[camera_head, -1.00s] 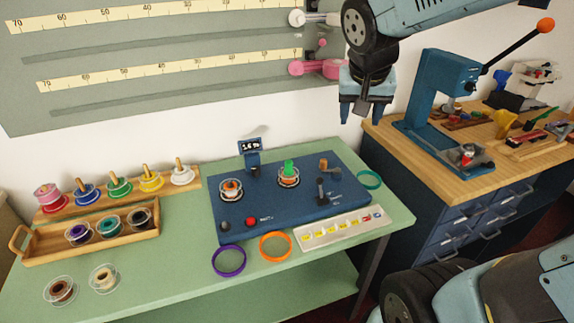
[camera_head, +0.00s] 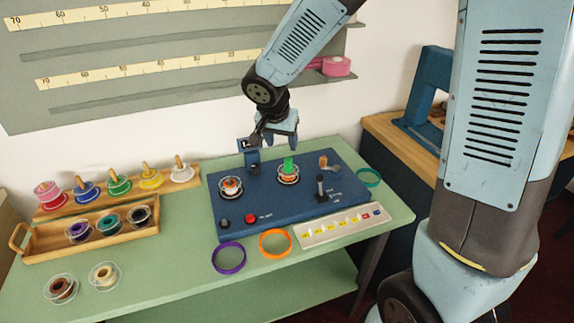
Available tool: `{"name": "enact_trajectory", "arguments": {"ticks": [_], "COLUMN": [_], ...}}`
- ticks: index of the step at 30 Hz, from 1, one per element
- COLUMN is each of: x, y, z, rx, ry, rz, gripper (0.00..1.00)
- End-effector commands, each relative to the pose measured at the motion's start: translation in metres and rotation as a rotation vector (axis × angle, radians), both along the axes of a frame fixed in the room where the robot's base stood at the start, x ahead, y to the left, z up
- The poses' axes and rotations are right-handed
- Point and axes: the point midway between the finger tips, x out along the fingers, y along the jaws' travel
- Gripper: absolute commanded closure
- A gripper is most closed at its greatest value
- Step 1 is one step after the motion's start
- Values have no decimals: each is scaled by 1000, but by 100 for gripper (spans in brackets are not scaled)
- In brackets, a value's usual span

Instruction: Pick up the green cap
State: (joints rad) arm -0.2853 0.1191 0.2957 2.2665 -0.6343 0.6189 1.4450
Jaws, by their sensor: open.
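The green cap (camera_head: 288,165) stands upright on top of the right-hand spool (camera_head: 288,177) on the blue machine panel (camera_head: 265,218). My gripper (camera_head: 279,146) is above and just behind the cap in the picture, with its fingers pointing down. It is open and holds nothing. A gap shows between the fingertips and the cap, though the exact height is hard to judge. The cap is fully visible.
A small display (camera_head: 249,156) stands close to my gripper's left. A second spool (camera_head: 230,187), a black lever (camera_head: 320,188) and an orange-brown post (camera_head: 325,161) rise from the panel. A wooden tray (camera_head: 40,249) holds spools at left. Purple (camera_head: 228,257) and orange (camera_head: 275,243) rings lie in front.

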Motion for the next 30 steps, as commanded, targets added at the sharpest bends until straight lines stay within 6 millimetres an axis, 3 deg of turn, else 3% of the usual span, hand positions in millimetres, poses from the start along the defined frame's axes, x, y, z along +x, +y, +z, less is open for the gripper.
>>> {"name": "enact_trajectory", "arguments": {"ticks": [9, 20, 30], "x": [17, 27, 45], "y": [-8, -13, -21], "z": [-47, -67, -100], "rx": [-2, -1, -2], "ry": [4, 3, 3], "rz": [0, -1, 1], "gripper": [43, 43, 43]}}
